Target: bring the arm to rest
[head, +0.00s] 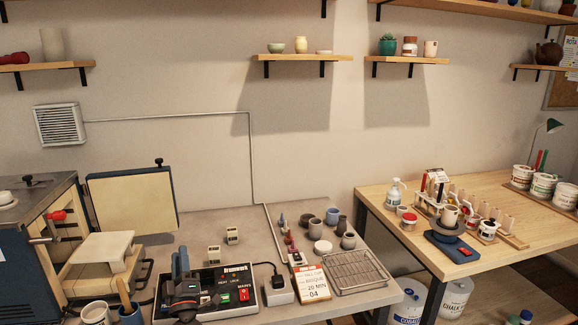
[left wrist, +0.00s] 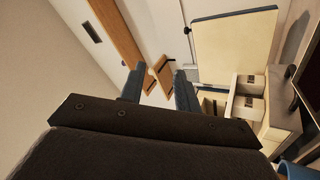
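My left gripper (head: 180,262) shows in the head view at the lower middle left, in front of a black control box. Its two blue-grey fingers point up and away from me. In the left wrist view the fingers of the left gripper (left wrist: 160,78) stand apart with nothing between them, so it is open and empty. Beyond them are the wall and shelves. My right gripper is in neither view.
A kiln (head: 35,245) with an open lid panel (head: 133,203) stands at the left. The control box (head: 243,292), wire rack (head: 357,271) and small pots (head: 332,216) occupy the grey table (head: 195,225). A wooden table (head: 500,200) at right holds jars and tools.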

